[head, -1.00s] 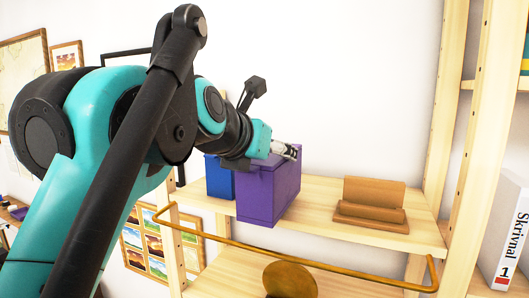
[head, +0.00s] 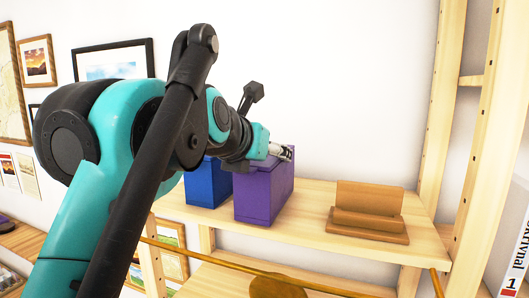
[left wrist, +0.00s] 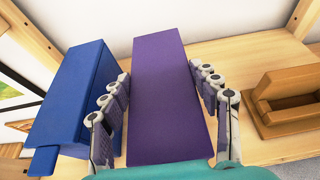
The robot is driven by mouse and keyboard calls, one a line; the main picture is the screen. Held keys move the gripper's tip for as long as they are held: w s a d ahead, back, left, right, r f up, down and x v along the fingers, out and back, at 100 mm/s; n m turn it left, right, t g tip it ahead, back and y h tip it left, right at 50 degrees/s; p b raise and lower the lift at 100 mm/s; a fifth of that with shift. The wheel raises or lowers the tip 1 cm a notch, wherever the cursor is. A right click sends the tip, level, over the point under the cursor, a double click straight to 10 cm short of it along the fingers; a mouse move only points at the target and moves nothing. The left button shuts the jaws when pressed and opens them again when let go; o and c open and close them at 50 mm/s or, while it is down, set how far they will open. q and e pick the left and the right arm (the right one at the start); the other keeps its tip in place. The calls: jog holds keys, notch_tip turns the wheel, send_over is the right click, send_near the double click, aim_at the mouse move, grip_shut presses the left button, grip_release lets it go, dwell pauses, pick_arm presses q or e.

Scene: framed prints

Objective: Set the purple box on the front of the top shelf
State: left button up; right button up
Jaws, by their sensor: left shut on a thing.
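The purple box (head: 262,195) is at the front of the top wooden shelf (head: 300,222) in the head view, upright. Whether its base touches the board is hard to tell. My left gripper (head: 284,152) is shut on its upper part. In the left wrist view the fingers of my left gripper (left wrist: 165,100) lie along both sides of the purple box (left wrist: 165,75). My right gripper is not in view.
A blue box (head: 206,187) stands just left of the purple box. A brown wooden holder (head: 368,212) stands to the right, with bare shelf between. A brass rail (head: 240,265) runs below the shelf's front. Wooden uprights stand at the right.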

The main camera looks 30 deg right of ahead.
pick_arm(q)
jog(key=shift+s+a, duration=0.25)
jog(key=shift+s, duration=0.85)
jog(key=shift+w, duration=0.35)
jog(key=o, duration=2)
jog(key=shift+w+d+f, duration=0.15)
jog(key=shift+w+f, duration=0.05)
jog(key=shift+w, duration=0.25)
jog(key=shift+c, duration=0.2)
jog(key=shift+s+r, duration=0.1)
jog(key=shift+s, duration=0.45)
jog(key=shift+s+a+r, duration=0.25)
jog(key=shift+a+r, duration=0.05)
jog(key=shift+a, duration=0.35)
jog(key=v, duration=1)
jog(key=shift+s+a, duration=0.2)
jog(key=shift+s, duration=0.15)
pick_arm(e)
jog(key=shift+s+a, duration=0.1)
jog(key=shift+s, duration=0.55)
pick_arm(q)
jog(key=shift+s+r, duration=0.15)
jog(key=shift+r, duration=0.05)
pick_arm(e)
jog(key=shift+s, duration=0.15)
